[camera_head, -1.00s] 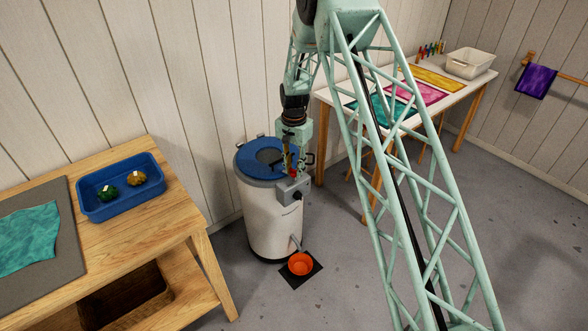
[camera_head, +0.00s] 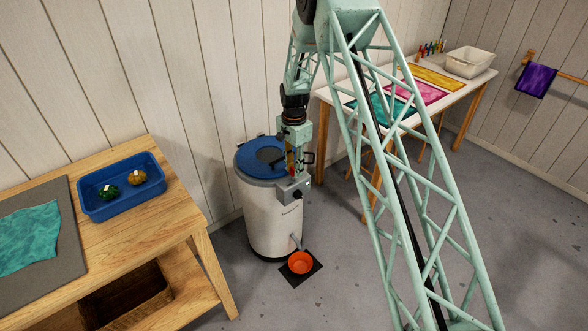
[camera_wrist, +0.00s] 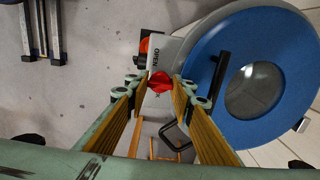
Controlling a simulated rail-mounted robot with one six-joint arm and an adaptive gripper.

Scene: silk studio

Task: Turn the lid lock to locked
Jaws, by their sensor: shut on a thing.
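A white drum-shaped machine (camera_head: 272,222) stands on the floor with a blue lid (camera_head: 246,163) on top; the lid shows large in the wrist view (camera_wrist: 207,98) with its round window and black handle. The red lid lock knob (camera_wrist: 160,82) sits on the grey rim beside the lid, with the word OPEN printed next to it. My gripper (camera_wrist: 160,88) points down at the knob and its two fingertips are shut on it. In the head view my gripper (camera_head: 291,172) is above the machine's grey front box, and the knob is mostly hidden there.
A wooden table (camera_head: 172,219) with a blue tray (camera_head: 121,187) is at the left. A white-topped table (camera_head: 455,88) with coloured cloths is behind at the right. Bare floor lies in front.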

